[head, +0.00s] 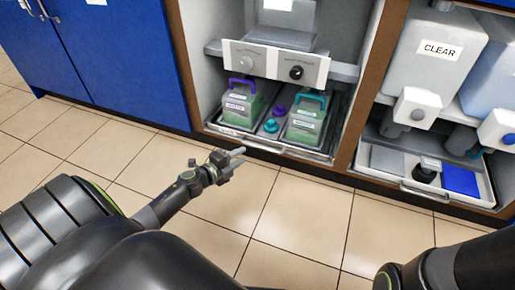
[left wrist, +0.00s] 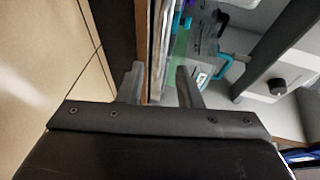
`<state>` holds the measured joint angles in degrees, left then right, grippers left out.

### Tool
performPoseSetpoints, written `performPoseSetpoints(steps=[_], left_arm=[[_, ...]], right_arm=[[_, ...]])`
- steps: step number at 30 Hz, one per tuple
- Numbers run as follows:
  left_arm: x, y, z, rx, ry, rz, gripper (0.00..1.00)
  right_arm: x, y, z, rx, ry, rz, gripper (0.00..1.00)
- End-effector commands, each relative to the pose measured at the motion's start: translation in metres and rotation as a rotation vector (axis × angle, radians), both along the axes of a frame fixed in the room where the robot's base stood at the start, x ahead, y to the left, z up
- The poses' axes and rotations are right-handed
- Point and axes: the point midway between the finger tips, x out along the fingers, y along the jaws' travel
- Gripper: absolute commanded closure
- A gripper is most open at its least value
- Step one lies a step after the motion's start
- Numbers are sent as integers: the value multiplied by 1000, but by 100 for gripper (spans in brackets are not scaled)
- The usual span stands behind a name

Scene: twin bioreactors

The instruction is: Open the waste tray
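Two low trays sit in the cabinet bottoms. The left tray (head: 318,157) is pale metal with a front bar and holds green bottles. The right tray (head: 470,200) is white with a front handle and a blue pad. No label tells me which is the waste tray. Both look pushed in. My left gripper (head: 232,158) is in front of the left tray. In the left wrist view, its fingers (left wrist: 160,75) are apart, with the tray's front edge (left wrist: 158,45) seen beyond and between them; I cannot tell whether they touch it. My right gripper is outside the views.
Green bottles with a purple handle (head: 240,100) and a teal handle (head: 305,118) stand in the left tray. A knob panel (head: 275,63) is above. A CLEAR container (head: 435,50) hangs over the right tray. Blue cabinet doors (head: 110,55) are left. The tiled floor is free.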

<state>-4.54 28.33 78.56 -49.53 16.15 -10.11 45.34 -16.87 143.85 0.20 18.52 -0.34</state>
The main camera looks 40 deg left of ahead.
Motion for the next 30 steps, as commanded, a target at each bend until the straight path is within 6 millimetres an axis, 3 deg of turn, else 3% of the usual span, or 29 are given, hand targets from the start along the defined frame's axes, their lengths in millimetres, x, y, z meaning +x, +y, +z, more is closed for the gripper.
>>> performPoseSetpoints(steps=[9,15,28,30], left_arm=[[61,-11,-14,-2,-3,-1,68],[83,-14,-18,-1,-1,-1,68],[91,-15,-18,0,1,0,68],[91,-15,-18,-1,1,0,77]], right_arm=[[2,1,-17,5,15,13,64],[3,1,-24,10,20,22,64],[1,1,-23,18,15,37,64],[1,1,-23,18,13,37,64]])
